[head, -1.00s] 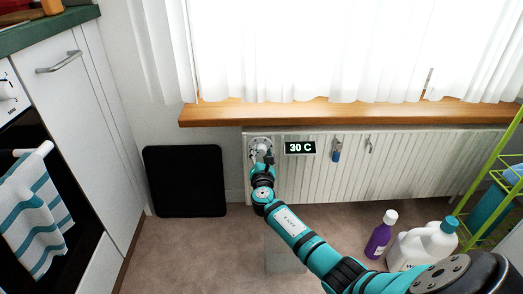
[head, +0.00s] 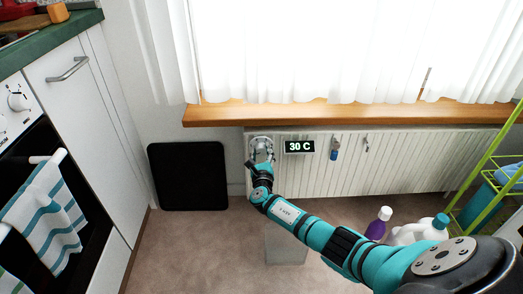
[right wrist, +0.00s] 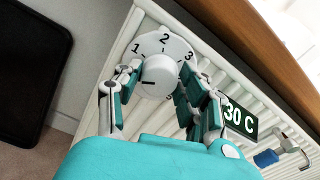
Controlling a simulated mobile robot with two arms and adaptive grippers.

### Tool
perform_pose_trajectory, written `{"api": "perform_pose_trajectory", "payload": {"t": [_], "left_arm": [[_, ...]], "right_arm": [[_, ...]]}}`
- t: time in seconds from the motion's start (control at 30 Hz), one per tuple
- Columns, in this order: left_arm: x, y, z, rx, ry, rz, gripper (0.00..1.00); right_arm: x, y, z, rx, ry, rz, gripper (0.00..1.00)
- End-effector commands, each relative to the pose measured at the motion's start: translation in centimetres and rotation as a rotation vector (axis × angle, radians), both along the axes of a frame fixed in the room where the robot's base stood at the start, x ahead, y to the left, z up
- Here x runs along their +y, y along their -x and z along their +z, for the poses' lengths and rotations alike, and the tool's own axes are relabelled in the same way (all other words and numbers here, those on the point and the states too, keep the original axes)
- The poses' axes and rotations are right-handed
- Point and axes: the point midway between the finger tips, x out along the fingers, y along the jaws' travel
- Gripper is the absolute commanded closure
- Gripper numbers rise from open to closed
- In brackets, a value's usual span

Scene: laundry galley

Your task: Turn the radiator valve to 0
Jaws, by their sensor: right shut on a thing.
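The radiator valve (head: 261,146) is a round white knob at the upper left of the radiator. In the right wrist view its white dial (right wrist: 164,43) shows 1, 2 and 3 around the knob (right wrist: 159,76), and the lower numbers are mostly hidden. A short dark mark sits on the knob's face at its lower left, below the 1. My right gripper (head: 261,160) is at the valve, its fingers (right wrist: 158,98) on both sides of the knob and shut on it. My left gripper is not in view.
The white radiator (head: 400,170) carries a "30 C" display (head: 299,147) and a blue-tagged hook (head: 335,148) right of the valve. A wooden sill (head: 330,114) runs above. A black panel (head: 188,177) leans at left. Purple (head: 378,225) and white (head: 420,232) bottles and a green rack (head: 490,165) stand at right.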

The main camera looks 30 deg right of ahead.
Motion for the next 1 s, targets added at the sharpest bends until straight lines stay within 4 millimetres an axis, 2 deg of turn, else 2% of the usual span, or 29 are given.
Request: {"api": "perform_pose_trajectory", "payload": {"t": [0.33,0.83,0.87,1.0], "left_arm": [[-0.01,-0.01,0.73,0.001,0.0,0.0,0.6],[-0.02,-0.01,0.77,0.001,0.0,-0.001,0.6],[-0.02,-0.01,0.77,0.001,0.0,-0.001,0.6],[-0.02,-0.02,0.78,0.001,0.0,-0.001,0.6]], "right_arm": [[-0.03,0.02,-0.04,0.062,0.1,-0.001,0.93],[0.01,-0.04,0.03,0.068,0.113,-0.001,0.93],[0.01,-0.04,0.03,0.068,0.113,-0.001,0.56],[0.0,-0.04,0.07,0.067,0.113,0.0,0.38]]}}
